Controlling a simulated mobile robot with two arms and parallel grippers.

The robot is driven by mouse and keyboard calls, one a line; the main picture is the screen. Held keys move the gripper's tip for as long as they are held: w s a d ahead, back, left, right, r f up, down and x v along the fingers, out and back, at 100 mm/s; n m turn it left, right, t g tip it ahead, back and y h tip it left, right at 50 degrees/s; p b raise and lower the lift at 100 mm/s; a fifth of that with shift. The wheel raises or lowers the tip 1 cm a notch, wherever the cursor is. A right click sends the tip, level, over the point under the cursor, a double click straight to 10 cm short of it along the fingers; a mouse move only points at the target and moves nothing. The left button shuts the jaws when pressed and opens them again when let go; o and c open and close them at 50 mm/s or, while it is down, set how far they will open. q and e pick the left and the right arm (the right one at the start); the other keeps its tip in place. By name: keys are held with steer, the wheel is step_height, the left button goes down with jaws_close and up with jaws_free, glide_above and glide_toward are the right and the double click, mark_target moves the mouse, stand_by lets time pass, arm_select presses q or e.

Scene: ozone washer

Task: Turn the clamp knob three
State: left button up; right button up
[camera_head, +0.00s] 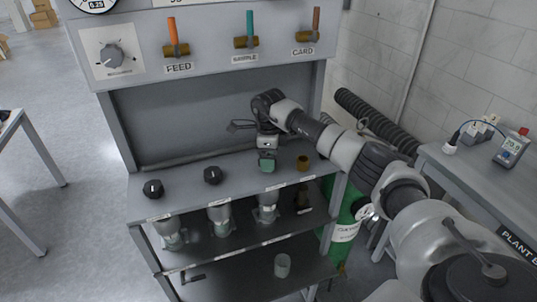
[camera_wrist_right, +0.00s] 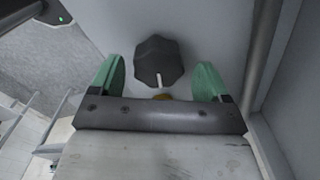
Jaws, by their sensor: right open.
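In the head view a row of clamp knobs stands along the grey bench ledge (camera_head: 185,178). A black knob (camera_head: 153,188) is at the left and another black knob (camera_head: 213,175) is right of it. My right gripper (camera_head: 267,161) is over the third place in the row and hides what is under it. In the right wrist view a dark faceted knob (camera_wrist_right: 158,58) with a white mark lies between the two green fingertips of the open right gripper (camera_wrist_right: 158,76). Gaps show on both sides of the knob. My left gripper is out of view.
Valve handles, one marked FEED (camera_head: 176,40), are on the panel above. Glass vessels (camera_head: 220,215) hang below the ledge. A green cylinder (camera_head: 345,225) and a side table (camera_head: 470,165) are at the right.

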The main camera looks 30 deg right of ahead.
steer(key=shift+s+f, duration=0.15)
steer(key=shift+f, duration=0.2)
steer(key=shift+c, duration=1.5)
steer(key=c, duration=0.6)
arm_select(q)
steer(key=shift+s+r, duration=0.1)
